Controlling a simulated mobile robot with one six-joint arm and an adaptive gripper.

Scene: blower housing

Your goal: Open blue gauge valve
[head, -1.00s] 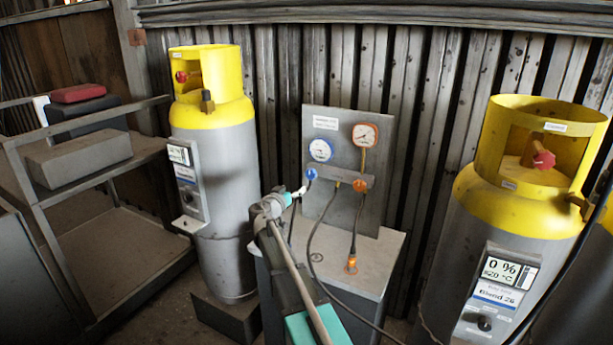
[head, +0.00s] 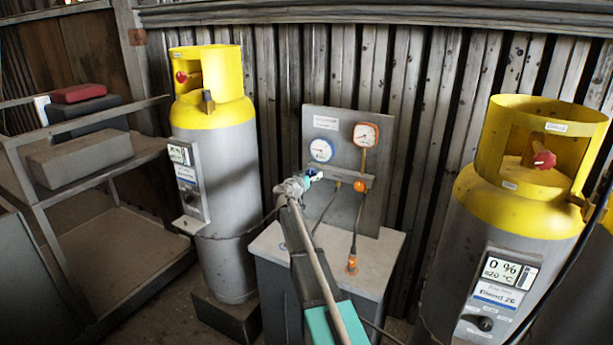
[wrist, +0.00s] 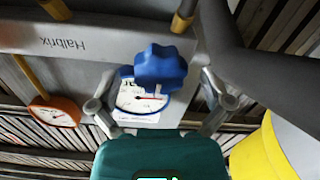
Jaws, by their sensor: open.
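The blue gauge valve knob (wrist: 160,68) sits between the two spread fingers of my gripper (wrist: 158,108) in the wrist view. I cannot tell whether a finger touches it. In the head view my gripper (head: 306,179) is at the left side of the manifold, and its fingers largely cover the blue knob (head: 316,174). The blue-rimmed gauge (head: 321,150) is just above, and it also shows behind the knob in the wrist view (wrist: 138,103). The orange valve knob (head: 361,186) is to the right on the same grey manifold (head: 345,183).
The orange-rimmed gauge (head: 366,134) is at the upper right of the panel (head: 345,123). Yellow-topped cylinders stand left (head: 212,150) and right (head: 520,210). A shelf cart (head: 110,225) stands far left.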

